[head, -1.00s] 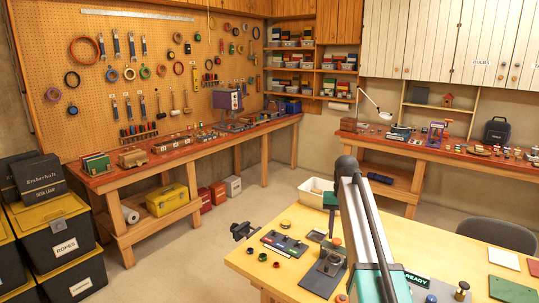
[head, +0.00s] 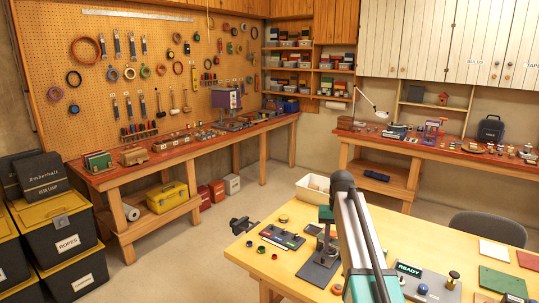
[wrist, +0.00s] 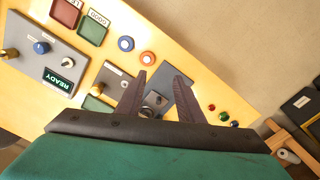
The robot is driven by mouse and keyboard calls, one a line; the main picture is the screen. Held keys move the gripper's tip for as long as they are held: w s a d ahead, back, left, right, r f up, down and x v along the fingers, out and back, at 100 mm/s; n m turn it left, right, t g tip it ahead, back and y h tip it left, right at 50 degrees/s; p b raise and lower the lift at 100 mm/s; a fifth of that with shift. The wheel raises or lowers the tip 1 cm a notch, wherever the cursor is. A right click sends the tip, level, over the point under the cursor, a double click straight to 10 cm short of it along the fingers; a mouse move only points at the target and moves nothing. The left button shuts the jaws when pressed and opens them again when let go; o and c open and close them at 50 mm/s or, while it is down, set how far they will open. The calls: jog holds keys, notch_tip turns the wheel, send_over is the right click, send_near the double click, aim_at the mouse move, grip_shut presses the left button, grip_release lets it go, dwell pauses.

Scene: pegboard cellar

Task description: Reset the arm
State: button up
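My arm (head: 362,240) rises from the bottom of the head view to a dark elbow above the yellow table. I cannot tell the exact height of the fingers above these.
A grey panel with a lit READY display (head: 408,269) sits right of my arm. A dark tool plate (head: 282,236), a vise (head: 243,226) and a white bin (head: 313,189) are at the table's left and back. A grey chair (head: 487,228) stands behind. Floor on the left is open.

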jog(key=s+a+f+g+b, duration=0.2)
jog(key=s+f+b, duration=0.1)
jog(key=s+f, duration=1.3)
jog(key=s+a+f+n+g+b, duration=0.1)
jog(key=s+f+b, duration=0.3)
jog(key=s+f, duration=1.3)
jog(key=s+a+f+g+b, duration=0.2)
jog(key=s+f+b, duration=0.2)
jog(key=s+f, duration=1.2)
notch_tip(320, 180, down, 10)
jog(key=shift+s+a+r+n+g, duration=0.2)
jog(key=shift+s+a+n+g, duration=0.1)
jog(key=shift+g, duration=0.1)
